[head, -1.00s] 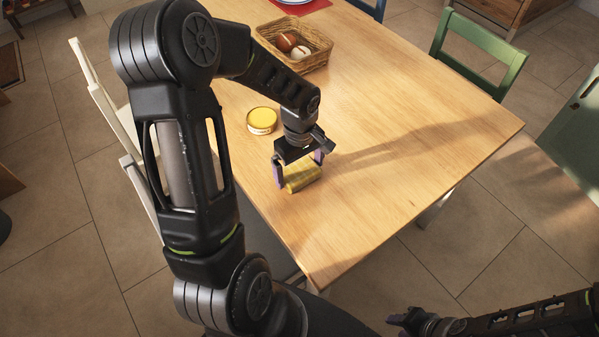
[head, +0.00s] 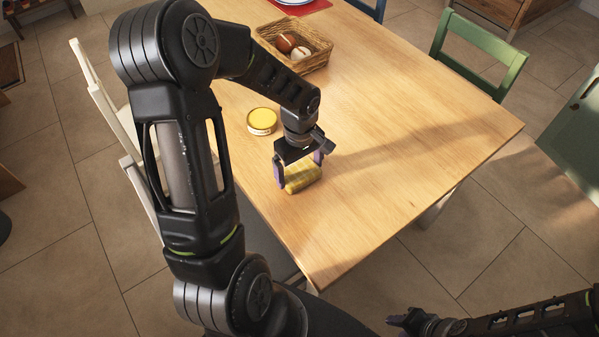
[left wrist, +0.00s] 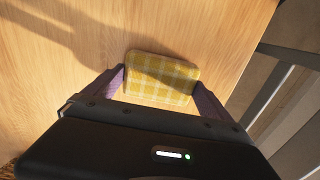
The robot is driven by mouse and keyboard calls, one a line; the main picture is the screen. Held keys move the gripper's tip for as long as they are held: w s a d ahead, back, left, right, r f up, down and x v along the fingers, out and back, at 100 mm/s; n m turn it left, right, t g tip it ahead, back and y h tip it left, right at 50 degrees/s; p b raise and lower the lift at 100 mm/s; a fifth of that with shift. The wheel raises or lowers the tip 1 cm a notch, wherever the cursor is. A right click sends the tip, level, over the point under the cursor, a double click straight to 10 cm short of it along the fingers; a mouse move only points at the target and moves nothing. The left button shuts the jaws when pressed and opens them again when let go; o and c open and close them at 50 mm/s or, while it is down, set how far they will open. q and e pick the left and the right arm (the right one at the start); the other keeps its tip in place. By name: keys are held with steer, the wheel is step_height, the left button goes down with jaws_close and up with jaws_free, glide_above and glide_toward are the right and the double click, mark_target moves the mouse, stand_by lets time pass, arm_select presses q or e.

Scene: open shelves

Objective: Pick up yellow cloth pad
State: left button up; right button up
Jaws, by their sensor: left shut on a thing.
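The yellow cloth pad (head: 302,178) is near the left edge of the wooden table. In the left wrist view the pad (left wrist: 162,78) is yellow and white checked, with a shadow across it. My left gripper (head: 299,172) is shut on the pad, with its purple fingers at the pad's two ends. The left wrist view shows the same fingers of my left gripper (left wrist: 160,86) at either side. I cannot tell whether the pad touches the table. My right gripper (head: 400,321) is at the bottom, away from the table; its opening is unclear.
A yellow-topped round tin (head: 262,121) stands just left of and behind my left gripper. A wicker basket (head: 322,62) with brown and white round items is farther back. A green chair (head: 470,70) is at the far right. The table's right half (head: 420,130) is clear.

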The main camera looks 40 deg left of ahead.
mark_target(300, 171)
arm_select(q)
step_height(300, 171, up, 10)
steer(key=shift+b, duration=0.3)
stand_by(0.7)
steer(key=o, duration=0.7)
steer(key=c, duration=0.5)
steer(key=shift+c, duration=0.2)
